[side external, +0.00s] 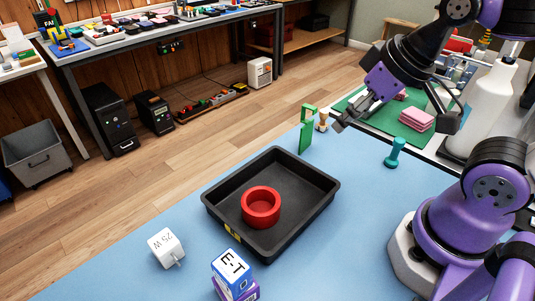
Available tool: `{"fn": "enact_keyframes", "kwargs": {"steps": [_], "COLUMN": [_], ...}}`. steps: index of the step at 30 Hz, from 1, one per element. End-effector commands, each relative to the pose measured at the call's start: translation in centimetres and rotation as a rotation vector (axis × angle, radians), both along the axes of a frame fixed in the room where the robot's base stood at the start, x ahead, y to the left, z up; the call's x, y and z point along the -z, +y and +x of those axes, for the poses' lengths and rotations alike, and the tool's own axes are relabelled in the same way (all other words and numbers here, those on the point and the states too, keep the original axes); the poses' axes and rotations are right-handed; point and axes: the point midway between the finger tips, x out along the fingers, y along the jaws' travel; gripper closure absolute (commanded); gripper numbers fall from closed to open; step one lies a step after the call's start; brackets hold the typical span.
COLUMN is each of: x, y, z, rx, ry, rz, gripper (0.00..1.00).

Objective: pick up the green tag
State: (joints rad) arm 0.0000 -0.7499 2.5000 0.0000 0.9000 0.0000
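The green tag (306,137) stands upright near the far edge of the blue table, behind the black tray. It is a flat green piece with a hook-like opening at its top. My gripper (395,122) hangs to the right of the tag, above the far part of the table. Its two fingers are spread wide with nothing between them. The left finger is nearer the tag in the picture, and a gap shows between them.
A tan and white stamp-like piece (322,121) stands just right of the tag. A black tray (222,215) holds a red ring (261,207). A teal peg (395,154) stands at right. A white cube (166,247) and lettered blocks (234,275) lie in front.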

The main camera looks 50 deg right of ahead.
Motion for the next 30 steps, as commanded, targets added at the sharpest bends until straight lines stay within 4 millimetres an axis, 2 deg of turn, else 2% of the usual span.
{"fn": "enact_keyframes", "kwargs": {"steps": [11,14,16,21,25,30], "x": [-0.2,-0.6,-0.8,-0.5,0.2,1.8], "y": [-0.2,-1.1,-2.1,-5.7,-7.9,-8.7], "z": [0.5,2.2,4.0,8.3,10.2,11.4], "rx": [-0.002,-0.011,-0.025,-0.068,-0.092,-0.106], "ry": [0.007,0.029,0.051,0.086,0.097,0.102], "rz": [-0.003,-0.011,-0.015,-0.014,-0.007,-0.003], "gripper": [0.46,0.46,0.46,0.46,0.46,0.46]}}
